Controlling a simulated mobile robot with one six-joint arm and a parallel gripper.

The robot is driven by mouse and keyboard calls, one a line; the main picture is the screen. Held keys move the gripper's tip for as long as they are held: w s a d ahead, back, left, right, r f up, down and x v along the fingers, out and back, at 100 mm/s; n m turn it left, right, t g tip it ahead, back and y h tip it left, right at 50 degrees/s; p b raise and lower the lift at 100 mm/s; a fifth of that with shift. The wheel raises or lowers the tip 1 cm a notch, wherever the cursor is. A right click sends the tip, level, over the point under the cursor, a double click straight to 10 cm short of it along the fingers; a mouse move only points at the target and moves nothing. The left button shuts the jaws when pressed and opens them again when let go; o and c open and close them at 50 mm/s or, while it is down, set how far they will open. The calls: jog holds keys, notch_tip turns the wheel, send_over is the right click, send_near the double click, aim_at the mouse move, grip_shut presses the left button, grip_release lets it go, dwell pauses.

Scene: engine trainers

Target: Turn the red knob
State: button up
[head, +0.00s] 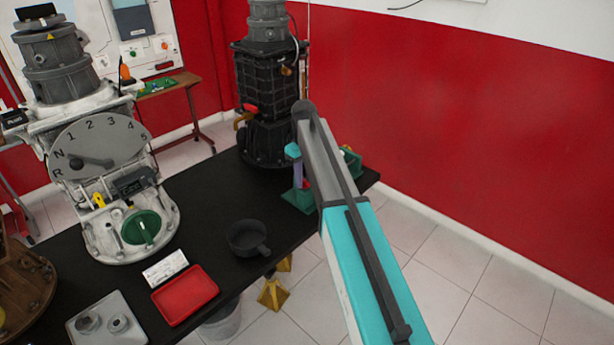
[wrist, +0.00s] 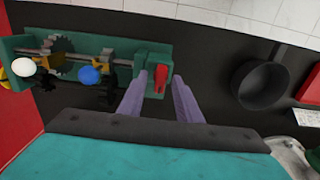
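The red knob (wrist: 160,78) is on the right end of a green gear trainer (wrist: 110,48) in the wrist view. My gripper (wrist: 158,80) is open, with one purple finger on each side of the knob. A gap shows between the knob and each finger, and I cannot tell how far the fingertips reach along it. In the head view my gripper (head: 299,172) is at the green trainer (head: 298,200), and my arm hides most of the trainer; only a sliver of red shows there.
A blue knob (wrist: 88,75) and a white knob (wrist: 23,67) are on the same trainer. A black pan (head: 248,238) and a red tray (head: 185,294) are on the black table (head: 205,205). A dark engine unit (head: 268,90) stands behind, and a gear-dial unit (head: 100,150) at left.

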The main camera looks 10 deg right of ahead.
jog(key=shift+f, duration=0.1)
grip_shut()
jog(key=shift+d, duration=0.4)
jog(key=shift+a, duration=0.2)
